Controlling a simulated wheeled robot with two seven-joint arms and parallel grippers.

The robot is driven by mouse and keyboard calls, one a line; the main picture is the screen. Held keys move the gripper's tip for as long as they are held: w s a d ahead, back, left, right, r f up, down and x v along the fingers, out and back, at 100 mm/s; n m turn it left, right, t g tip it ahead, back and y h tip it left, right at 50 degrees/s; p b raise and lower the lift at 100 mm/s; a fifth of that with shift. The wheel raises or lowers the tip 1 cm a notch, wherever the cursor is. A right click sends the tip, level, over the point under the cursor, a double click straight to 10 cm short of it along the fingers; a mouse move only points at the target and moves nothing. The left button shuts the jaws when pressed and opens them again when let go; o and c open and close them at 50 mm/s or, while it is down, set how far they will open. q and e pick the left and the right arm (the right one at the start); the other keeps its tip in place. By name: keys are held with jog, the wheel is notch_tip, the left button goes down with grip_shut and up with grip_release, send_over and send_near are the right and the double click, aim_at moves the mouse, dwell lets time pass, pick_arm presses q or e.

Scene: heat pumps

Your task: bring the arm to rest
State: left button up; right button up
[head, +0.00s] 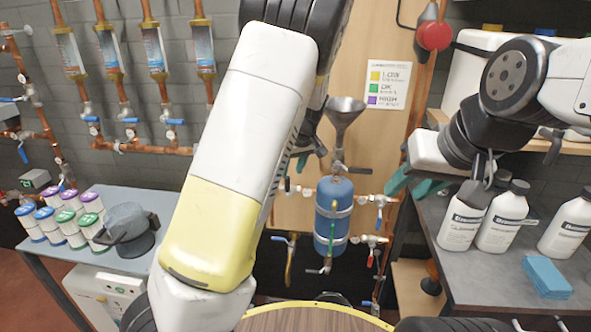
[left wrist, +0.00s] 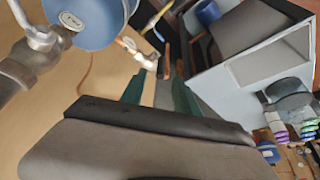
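My left arm rises large through the middle of the head view and hides much of what is behind it. My left gripper (head: 311,154) shows only in part beside that arm, near the metal funnel (head: 344,115) and left of it. In the left wrist view its two green fingers (left wrist: 158,92) stand apart, with no held object visible. My right gripper (head: 409,186) is at the right, left of the white bottles. Its green fingers are apart and it looks empty.
A blue tank (head: 333,215) with valves hangs on the wooden panel under the funnel. White bottles (head: 503,216) and blue cloths (head: 546,277) are on the right grey bench (head: 490,277). Several coloured cans (head: 68,228) and a dark grey container (head: 128,228) stand on the left table (head: 140,262).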

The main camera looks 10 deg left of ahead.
pick_arm(q)
jog(key=shift+s+r, duration=0.1)
jog(key=shift+r, duration=0.05)
jog(key=s+a+r+m+h, duration=0.1)
jog(key=s+r, duration=0.4)
jog(key=s, duration=0.5)
jog(key=s+a+r+m+t+h, duration=0.1)
jog(key=s+r, duration=0.4)
jog(key=s, duration=0.6)
jog(key=s+a+r+m+t+h, duration=0.1)
jog(key=s+r+m, duration=0.4)
jog(key=s, duration=0.5)
jog(key=shift+s+a+r+h, duration=0.15)
jog(key=shift+a+r+h, duration=0.4)
jog(key=shift+a+h, duration=0.45)
jog(key=shift+a, duration=0.1)
